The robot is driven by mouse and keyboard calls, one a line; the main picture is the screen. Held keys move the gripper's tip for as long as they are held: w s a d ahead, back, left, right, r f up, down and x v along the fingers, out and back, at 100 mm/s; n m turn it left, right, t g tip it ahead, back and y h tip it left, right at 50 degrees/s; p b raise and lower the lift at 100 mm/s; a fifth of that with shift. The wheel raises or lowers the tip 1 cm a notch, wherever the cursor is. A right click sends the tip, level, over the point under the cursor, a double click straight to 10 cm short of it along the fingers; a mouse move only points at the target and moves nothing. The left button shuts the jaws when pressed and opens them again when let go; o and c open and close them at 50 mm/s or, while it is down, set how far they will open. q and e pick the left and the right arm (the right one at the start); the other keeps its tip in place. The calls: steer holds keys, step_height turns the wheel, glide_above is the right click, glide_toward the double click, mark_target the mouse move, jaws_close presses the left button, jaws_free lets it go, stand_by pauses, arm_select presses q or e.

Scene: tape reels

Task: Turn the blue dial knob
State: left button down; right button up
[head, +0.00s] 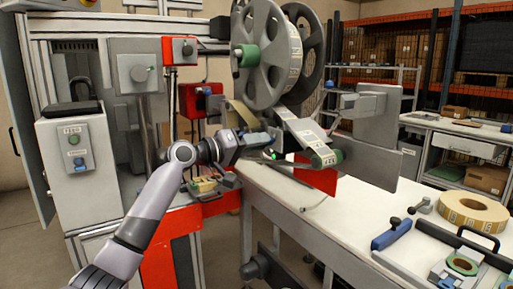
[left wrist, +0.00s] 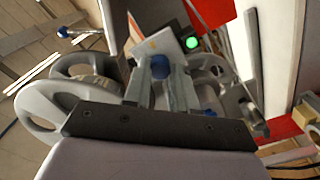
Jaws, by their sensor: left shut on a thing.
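The blue dial knob (left wrist: 161,67) shows in the left wrist view between my left gripper's two fingers, in front of a light grey panel (left wrist: 165,45). The fingers of my left gripper (left wrist: 162,74) are shut on it. A lit green lamp (left wrist: 191,43) sits just right of the knob. In the head view my left gripper (head: 262,148) reaches the machine's front below the big reel, with the green lamp (head: 274,154) beside its tip. The knob itself is hidden there. My right gripper is not in view.
A large grey reel (head: 265,55) stands above my gripper. A grey box with another blue knob (head: 79,162) is at the left. The white table (head: 330,215) holds a tape roll (head: 473,211), a blue-handled tool (head: 391,234) and a tray at the right. The table's middle is mostly clear.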

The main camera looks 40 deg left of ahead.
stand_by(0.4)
arm_select(q)
steer(key=c, duration=0.9)
jaws_free()
steer(key=b+v, duration=0.1)
steer(key=v, duration=0.6)
steer(key=shift+s, duration=0.1)
steer(key=shift+f, duration=0.1)
